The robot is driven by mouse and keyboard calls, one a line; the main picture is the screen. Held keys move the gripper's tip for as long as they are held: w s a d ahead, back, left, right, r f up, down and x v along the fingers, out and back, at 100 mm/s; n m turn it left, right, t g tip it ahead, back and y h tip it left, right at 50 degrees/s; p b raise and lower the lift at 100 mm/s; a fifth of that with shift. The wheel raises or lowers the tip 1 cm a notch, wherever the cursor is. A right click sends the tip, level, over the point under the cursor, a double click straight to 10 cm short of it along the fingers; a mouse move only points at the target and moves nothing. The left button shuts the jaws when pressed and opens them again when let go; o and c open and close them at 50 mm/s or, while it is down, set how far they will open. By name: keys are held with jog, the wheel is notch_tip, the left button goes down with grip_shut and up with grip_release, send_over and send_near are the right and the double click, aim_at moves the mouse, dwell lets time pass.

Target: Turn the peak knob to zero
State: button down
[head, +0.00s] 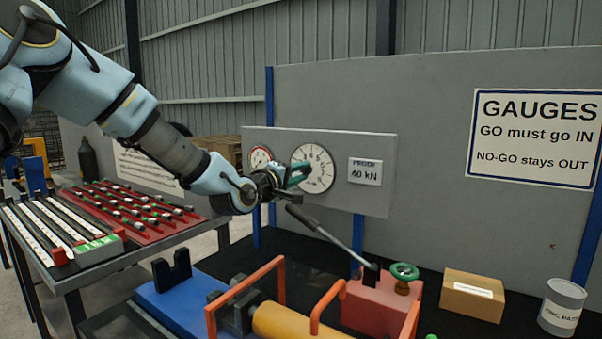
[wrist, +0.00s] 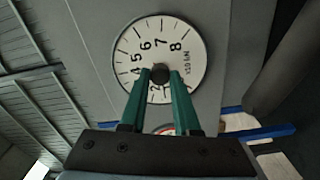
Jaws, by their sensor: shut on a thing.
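The large white dial (head: 318,182) is mounted on a grey panel, and its numbered face (wrist: 190,58) shows close up in the wrist view. The black peak knob (wrist: 160,72) sits at the dial's centre. My gripper (head: 297,173) reaches the dial from the left. Its two teal fingers (wrist: 160,82) are closed on the knob, one on each side. The fingers hide the lower part of the dial in the wrist view. I cannot make out where a pointer stands.
A smaller red-rimmed gauge (head: 260,158) is left of the dial, and a 40 kN proof card (head: 365,172) is right of it. Below stand a red pump (head: 382,300) with a raised lever (head: 335,240), a green handwheel (head: 404,271), orange bars and a cardboard box (head: 473,295).

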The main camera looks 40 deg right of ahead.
jog(key=n, duration=0.5)
jog(key=shift+w+n, duration=0.15)
jog(key=shift+n, duration=1.75)
jog(key=c, duration=0.6)
grip_release()
jog(key=shift+c, duration=0.2)
jog(key=shift+a, duration=0.1)
jog(key=b+v, duration=0.3)
jog(key=v, duration=0.7)
jog(key=shift+s+a, duration=0.2)
jog(key=shift+a, duration=0.1)
